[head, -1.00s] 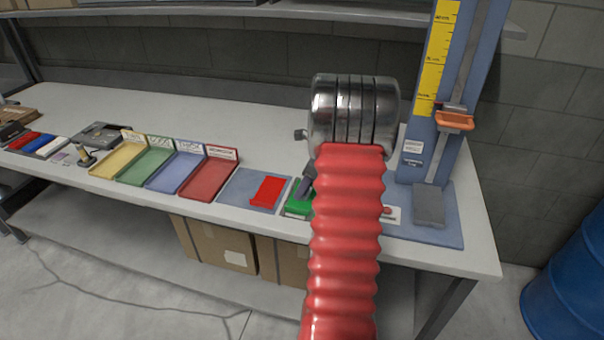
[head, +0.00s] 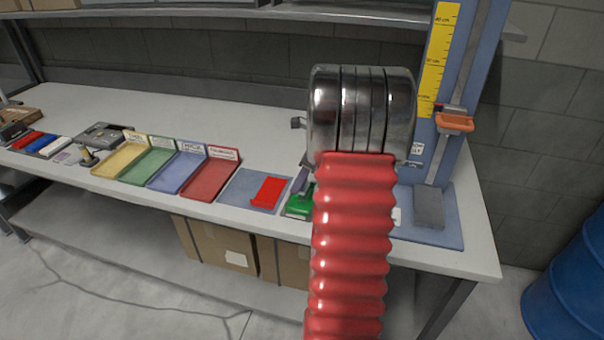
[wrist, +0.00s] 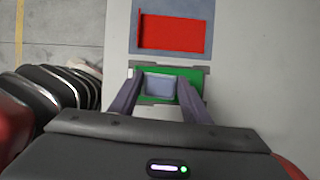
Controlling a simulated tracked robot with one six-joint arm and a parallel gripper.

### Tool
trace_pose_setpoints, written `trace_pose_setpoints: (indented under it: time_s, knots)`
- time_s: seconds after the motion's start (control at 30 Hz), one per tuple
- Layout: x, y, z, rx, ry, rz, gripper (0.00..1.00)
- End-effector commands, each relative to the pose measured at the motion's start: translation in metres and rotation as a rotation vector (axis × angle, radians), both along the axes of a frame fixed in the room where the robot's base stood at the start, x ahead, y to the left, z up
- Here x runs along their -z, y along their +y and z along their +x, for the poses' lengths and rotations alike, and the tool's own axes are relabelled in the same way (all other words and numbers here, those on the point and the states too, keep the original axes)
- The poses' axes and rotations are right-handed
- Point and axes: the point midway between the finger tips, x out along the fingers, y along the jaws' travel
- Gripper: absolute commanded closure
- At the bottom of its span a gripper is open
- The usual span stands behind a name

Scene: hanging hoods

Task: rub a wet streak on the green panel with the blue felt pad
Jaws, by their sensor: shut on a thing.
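The green panel (head: 299,207) lies near the front edge of the bench, partly hidden by my arm. In the wrist view, the green panel (wrist: 182,72) shows between and beyond my fingers. My gripper (wrist: 160,88) is shut on the blue felt pad (wrist: 160,84), which looks grey-blue. The pad is in front of the panel's middle in that view; I cannot tell whether they touch. In the head view one finger of my gripper (head: 304,179) shows at the panel's back edge, and the pad is hidden. No wet streak can be made out.
Red, blue, green and yellow trays stand further left. A blue height gauge (head: 455,120) with an orange clamp stands at the right. Bare bench lies behind the trays.

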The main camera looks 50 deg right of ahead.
Motion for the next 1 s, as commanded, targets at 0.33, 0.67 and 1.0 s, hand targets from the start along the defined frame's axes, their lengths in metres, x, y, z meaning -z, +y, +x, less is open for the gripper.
trace_pose_setpoints:
  time_s: [0.33,0.67,1.0]
  knots:
    - [-0.020,0.002,0.003,-0.007,-0.002,-0.001,0.75]
    - [-0.020,0.004,0.005,-0.010,-0.001,-0.001,0.75]
    - [-0.010,0.052,0.046,-0.118,0.000,0.001,0.75]
